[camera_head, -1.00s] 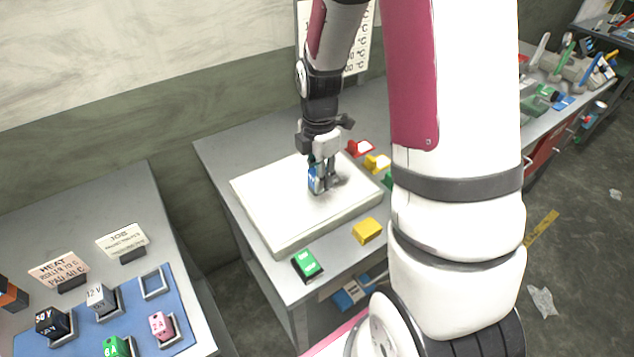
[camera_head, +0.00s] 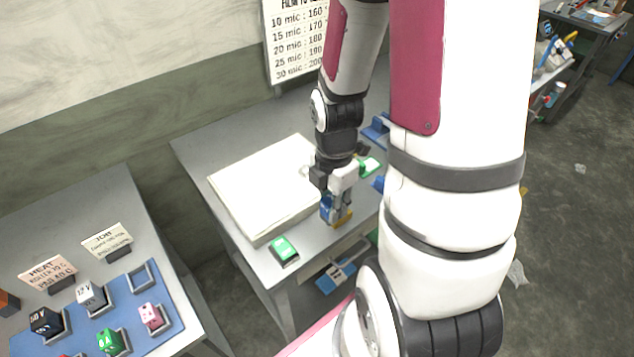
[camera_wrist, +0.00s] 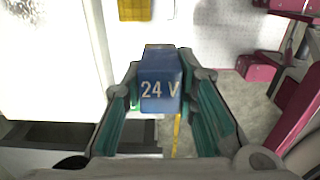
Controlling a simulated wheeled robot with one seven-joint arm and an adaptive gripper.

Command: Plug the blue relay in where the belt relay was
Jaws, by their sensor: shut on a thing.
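The blue relay (camera_wrist: 161,88), marked 24 V, is between my fingers in the wrist view. In the head view the relay (camera_head: 328,208) hangs below my gripper (camera_head: 337,200), which is shut on it. On the left table is a blue board (camera_head: 122,303) with sockets. An empty socket (camera_head: 142,277) is at its back right. I cannot tell which socket held the belt relay.
The board holds a black relay (camera_head: 45,322), a white 12 V relay (camera_head: 90,295), a pink relay (camera_head: 151,316) and a green relay (camera_head: 111,341). Signs (camera_head: 48,273) stand behind it. The white slab (camera_head: 262,187) fills much of the middle table; a green block (camera_head: 284,250) sits in front.

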